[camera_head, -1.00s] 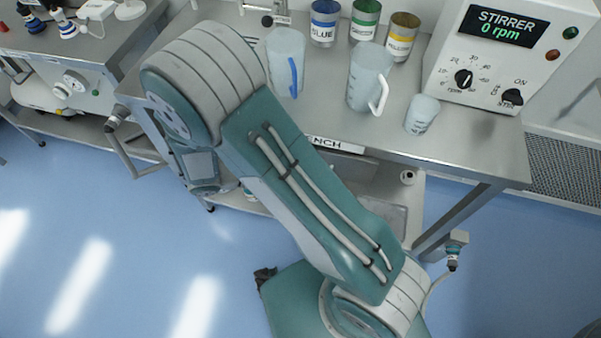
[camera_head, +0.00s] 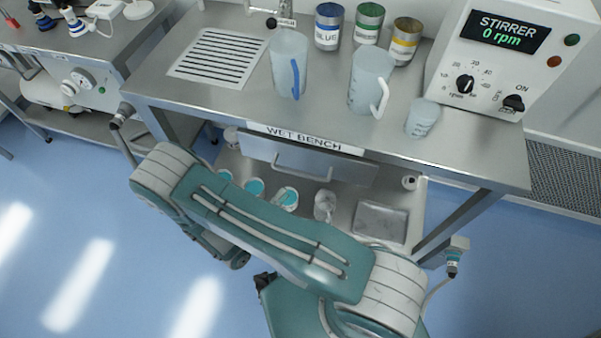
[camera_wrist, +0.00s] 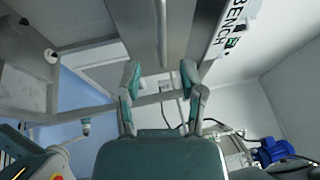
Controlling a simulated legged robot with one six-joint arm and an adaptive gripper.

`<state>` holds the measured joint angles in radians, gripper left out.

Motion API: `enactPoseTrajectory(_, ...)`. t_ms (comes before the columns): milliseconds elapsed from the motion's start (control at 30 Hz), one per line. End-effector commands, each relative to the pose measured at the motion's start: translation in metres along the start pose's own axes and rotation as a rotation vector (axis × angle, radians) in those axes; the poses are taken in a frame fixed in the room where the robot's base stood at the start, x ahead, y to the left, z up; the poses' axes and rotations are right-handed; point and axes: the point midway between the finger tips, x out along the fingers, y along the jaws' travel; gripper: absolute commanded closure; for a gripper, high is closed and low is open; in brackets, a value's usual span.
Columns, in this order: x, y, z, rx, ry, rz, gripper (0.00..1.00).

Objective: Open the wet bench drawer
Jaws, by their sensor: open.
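The wet bench drawer (camera_head: 325,163) is a grey metal front just below the WET BENCH label (camera_head: 305,139). It looks shut, with a thin bar handle (camera_head: 300,176) across its lower part. In the wrist view the drawer front (camera_wrist: 178,28) runs up the picture beside the label (camera_wrist: 232,28). The bar handle (camera_wrist: 161,25) lies in line with the gap between my fingers. My gripper (camera_wrist: 160,76) is open and empty, and I cannot tell how far it is from the handle. The head view does not show my gripper.
Two clear jugs (camera_head: 288,65) (camera_head: 370,82), a small beaker (camera_head: 422,118), coloured tins (camera_head: 328,27) and the stirrer box (camera_head: 505,55) stand on the bench top. A lower shelf (camera_head: 345,190) holds dishes and a tray. Bench legs (camera_head: 455,225) stand to the right.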

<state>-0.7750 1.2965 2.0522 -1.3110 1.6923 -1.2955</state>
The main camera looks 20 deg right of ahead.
Motion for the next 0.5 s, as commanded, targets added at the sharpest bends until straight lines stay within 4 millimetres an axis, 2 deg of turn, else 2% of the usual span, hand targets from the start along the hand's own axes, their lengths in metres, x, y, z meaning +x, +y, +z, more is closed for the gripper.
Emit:
enactPoseTrajectory(33,0.010,0.000,-0.001,-0.001,0.005,-0.001,0.49)
enactPoseTrajectory(300,0.053,-0.001,-0.001,0.000,0.006,0.000,0.49)
enactPoseTrajectory(500,0.074,-0.001,-0.001,0.001,0.004,-0.001,0.49)
